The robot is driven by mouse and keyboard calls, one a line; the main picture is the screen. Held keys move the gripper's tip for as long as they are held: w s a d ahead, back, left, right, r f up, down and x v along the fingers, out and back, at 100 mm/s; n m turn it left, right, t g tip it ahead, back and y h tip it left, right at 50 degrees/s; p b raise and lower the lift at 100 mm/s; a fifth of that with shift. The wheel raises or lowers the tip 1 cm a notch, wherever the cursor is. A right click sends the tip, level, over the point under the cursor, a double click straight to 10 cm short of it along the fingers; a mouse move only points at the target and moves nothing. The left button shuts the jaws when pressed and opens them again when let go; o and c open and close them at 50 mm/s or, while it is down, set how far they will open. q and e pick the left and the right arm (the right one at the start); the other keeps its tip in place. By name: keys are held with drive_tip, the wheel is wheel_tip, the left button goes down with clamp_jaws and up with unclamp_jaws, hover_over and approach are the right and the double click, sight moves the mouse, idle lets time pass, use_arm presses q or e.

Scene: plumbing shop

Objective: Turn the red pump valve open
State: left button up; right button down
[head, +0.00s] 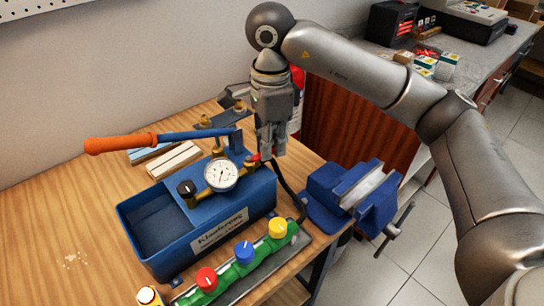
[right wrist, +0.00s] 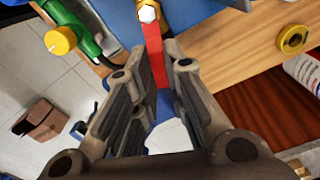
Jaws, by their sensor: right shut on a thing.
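The red pump valve lever (head: 255,157) sits at the right side of the blue test pump (head: 262,192), mostly hidden by my gripper in the head view. In the right wrist view the red lever (right wrist: 155,52) runs from a brass fitting with a silver nut (right wrist: 149,13) down between my fingers. My right gripper (head: 271,152) points down over it, and its fingers (right wrist: 154,72) are closed on the lever, one on each side. The contact itself is hard to see. My left gripper is not in view.
The pump has a gauge (head: 221,175) and an orange-gripped pump handle (head: 120,143). A green manifold (head: 222,281) with coloured knobs lies in front. A blue vise (head: 350,199) stands at the right table edge. A black hose runs beside the pump. The left tabletop is mostly clear.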

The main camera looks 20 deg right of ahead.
drive_tip(key=shift+w+a+n+b, duration=0.1)
drive_tip(key=shift+w+n+b, duration=0.35)
drive_tip(key=shift+n, duration=0.55)
drive_tip(key=shift+w+a+n+b, duration=0.1)
drive_tip(key=shift+w+n+b, duration=0.3)
drive_tip(key=shift+n, duration=0.6)
drive_tip(key=shift+r, duration=0.1)
drive_tip(key=c, duration=1.5)
unclamp_jaws()
wheel_tip(320, 180, up, 12)
drive_tip(key=shift+f, duration=0.1)
